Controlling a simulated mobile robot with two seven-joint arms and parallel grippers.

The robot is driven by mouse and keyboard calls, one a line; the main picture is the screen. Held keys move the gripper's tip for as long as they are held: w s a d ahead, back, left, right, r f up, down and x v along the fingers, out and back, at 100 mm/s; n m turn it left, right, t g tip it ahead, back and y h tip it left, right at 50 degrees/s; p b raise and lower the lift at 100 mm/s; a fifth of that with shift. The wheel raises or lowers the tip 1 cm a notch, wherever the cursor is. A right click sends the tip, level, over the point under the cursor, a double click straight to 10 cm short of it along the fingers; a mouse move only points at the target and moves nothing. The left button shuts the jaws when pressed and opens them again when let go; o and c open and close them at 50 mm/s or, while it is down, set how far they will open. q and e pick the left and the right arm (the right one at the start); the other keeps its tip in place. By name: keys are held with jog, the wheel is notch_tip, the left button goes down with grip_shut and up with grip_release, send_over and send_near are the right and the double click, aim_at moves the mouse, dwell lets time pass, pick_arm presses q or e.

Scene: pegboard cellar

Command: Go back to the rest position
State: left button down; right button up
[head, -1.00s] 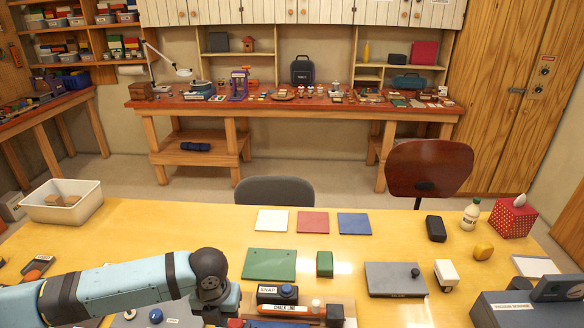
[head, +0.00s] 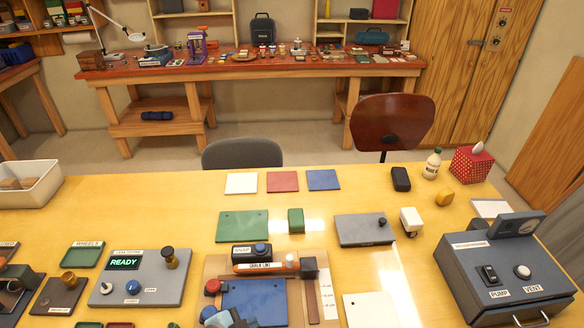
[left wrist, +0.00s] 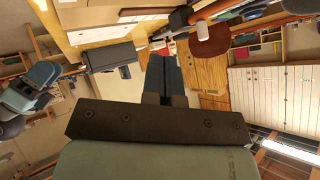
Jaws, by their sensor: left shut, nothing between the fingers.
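My left gripper (head: 228,319) shows only in small part at the bottom edge of the head view, over the lower edge of a blue plate (head: 255,300) on the table. In the left wrist view, my left gripper (left wrist: 166,62) has its dark fingers together with nothing between them. The wrist view is tilted, with cupboards and the room behind the fingers.
The yellow table (head: 380,205) holds a grey console (head: 145,275) reading READY, a pump box (head: 502,268), a green plate (head: 242,226) and a grey plate (head: 362,230). A white bin (head: 45,190) stands at the left. Two chairs stand behind the table.

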pick_arm(q)
jog(key=s+a+f+n+t+y, duration=0.3)
jog(key=s+a+f+n+y, duration=0.1)
jog(key=s+a+n, duration=0.6)
jog(key=shift+a+f+n, duration=0.4)
jog(key=shift+f+n, duration=0.2)
jog(key=shift+f, duration=0.3)
